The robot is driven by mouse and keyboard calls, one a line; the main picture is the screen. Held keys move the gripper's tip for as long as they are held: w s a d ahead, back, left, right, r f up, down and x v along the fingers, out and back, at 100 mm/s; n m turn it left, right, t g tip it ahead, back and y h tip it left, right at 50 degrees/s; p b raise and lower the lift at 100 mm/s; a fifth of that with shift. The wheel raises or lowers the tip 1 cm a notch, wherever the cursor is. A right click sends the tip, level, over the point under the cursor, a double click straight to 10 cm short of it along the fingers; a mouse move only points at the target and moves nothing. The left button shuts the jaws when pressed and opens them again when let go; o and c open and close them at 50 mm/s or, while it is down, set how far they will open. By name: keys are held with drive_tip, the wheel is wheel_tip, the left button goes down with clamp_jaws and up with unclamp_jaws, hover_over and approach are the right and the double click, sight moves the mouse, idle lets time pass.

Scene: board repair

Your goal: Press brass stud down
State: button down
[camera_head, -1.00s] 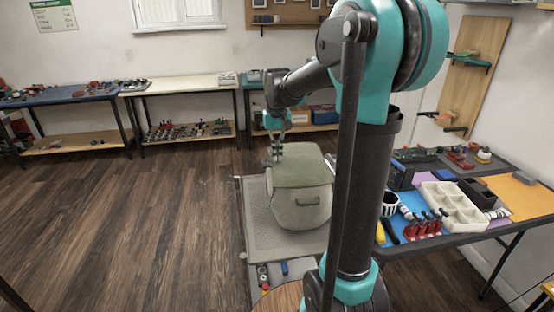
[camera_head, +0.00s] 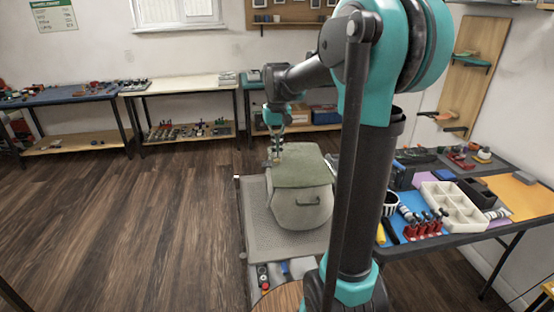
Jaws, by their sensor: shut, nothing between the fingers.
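My gripper (camera_head: 275,158) is shut and empty. It points down at the far left corner of a rounded grey-green bag (camera_head: 299,208) with a dark handle on its front. A small brassy spot shows at the fingertips, too small to tell whether it is the brass stud. I cannot tell whether the fingertips touch the bag. The bag stands on a grey textured mat (camera_head: 257,238), and my arm's column hides part of its right side.
A dark table (camera_head: 465,232) at the right holds a white divided tray (camera_head: 452,207), red-handled tools (camera_head: 428,224) and a striped cup (camera_head: 390,203). Benches (camera_head: 188,86) line the back wall. The wooden floor at the left is clear.

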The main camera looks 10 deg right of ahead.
drive_tip(key=shift+r, duration=3)
drive_tip(key=shift+s, duration=0.1)
